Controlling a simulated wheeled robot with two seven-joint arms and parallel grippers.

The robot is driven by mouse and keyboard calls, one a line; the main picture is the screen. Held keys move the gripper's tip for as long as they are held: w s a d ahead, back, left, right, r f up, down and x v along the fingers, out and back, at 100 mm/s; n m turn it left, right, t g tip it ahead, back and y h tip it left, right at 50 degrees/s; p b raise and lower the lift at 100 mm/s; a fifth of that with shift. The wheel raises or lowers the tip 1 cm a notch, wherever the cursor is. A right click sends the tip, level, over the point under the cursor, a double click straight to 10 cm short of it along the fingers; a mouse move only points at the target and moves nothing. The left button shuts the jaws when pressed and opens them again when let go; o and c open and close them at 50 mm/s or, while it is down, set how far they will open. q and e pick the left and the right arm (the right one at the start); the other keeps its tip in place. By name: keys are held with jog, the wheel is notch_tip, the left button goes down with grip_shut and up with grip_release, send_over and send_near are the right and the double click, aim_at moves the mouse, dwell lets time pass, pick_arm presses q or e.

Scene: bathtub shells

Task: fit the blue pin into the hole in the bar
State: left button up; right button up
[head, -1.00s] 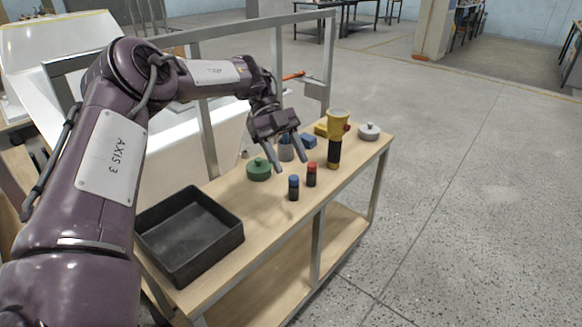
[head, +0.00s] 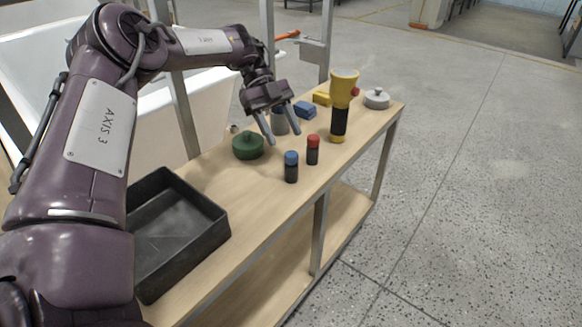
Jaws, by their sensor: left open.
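The blue pin (head: 291,167), a short black cylinder with a blue top, stands upright on the wooden bench. A similar pin with a red top (head: 313,150) stands just right of it. My left gripper (head: 284,137) is open and empty, its two fingers pointing down. In the picture it shows just above the blue pin, apart from it. A grey metal bar (head: 313,52) with an orange-red piece at its left is fixed to the frame behind the bench. I cannot make out a hole in it. My right gripper is not in view.
On the bench (head: 262,203) are a black tray (head: 222,228), a green lidded pot (head: 247,146), a grey cup (head: 280,122) partly behind my gripper, a blue block (head: 305,109), a yellow-and-black torch (head: 340,112) and a grey lidded dish (head: 377,98). The bench front is clear.

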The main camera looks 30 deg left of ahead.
aim_at(291, 153)
pick_arm(q)
jog(key=x, duration=0.8)
jog(key=shift+s+b, duration=0.2)
jog(key=shift+b, duration=0.15)
jog(key=c, duration=1.1)
jog(key=shift+o, duration=0.2)
